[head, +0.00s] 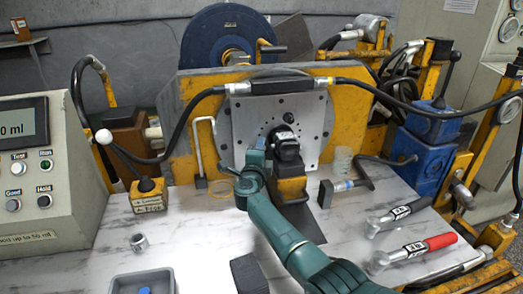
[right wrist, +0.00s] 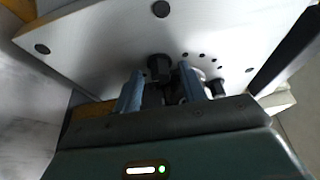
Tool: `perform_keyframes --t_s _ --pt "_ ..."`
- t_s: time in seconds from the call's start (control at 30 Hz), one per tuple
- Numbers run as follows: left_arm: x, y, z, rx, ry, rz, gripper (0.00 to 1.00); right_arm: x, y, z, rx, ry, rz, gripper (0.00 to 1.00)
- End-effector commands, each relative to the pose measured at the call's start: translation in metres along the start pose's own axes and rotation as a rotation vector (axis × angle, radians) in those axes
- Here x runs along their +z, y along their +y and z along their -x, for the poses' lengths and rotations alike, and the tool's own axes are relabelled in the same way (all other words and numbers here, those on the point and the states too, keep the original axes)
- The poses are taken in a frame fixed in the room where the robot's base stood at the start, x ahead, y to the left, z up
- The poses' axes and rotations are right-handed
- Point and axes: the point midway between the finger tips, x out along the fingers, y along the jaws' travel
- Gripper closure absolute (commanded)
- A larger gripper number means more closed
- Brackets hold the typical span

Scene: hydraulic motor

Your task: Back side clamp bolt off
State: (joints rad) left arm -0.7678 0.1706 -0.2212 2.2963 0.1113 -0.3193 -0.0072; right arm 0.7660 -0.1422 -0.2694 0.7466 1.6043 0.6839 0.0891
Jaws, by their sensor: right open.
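In the right wrist view my right gripper (right wrist: 160,90) is open. Its two blue-grey fingers stand on either side of a black bolt head (right wrist: 158,68) in front of the light metal plate (right wrist: 105,45). Whether the fingers touch the bolt I cannot tell. In the head view the same plate (head: 240,122) stands upright on the yellow frame, and the dark motor (head: 287,150) sits before it above a yellow block (head: 291,189). My teal right arm reaches up to the motor's left side; its fingertips are hidden there. My left gripper is out of view.
Two torque wrenches, one grey (head: 397,213) and one red-handled (head: 415,252), lie on the right of the bench. A grey tray (head: 122,284) and a metal ring (head: 139,242) are front left. Black hoses (head: 195,110) flank the plate.

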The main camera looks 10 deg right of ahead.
Motion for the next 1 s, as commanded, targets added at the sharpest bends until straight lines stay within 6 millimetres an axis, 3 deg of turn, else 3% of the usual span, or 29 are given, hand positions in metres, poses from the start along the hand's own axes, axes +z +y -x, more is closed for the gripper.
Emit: perform_keyframes --t_s 0.27,0.77,1.0 --pt "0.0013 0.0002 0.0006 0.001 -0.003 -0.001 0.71 -0.0003 -0.0001 -0.0003 0.0 0.0 0.0 0.59" --pt "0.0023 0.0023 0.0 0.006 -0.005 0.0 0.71 -0.0004 -0.0001 -0.0003 0.0 0.001 0.0 1.0" --pt "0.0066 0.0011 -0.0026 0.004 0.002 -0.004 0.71 -0.0009 0.0036 -0.0004 -0.026 0.002 0.065 1.0"
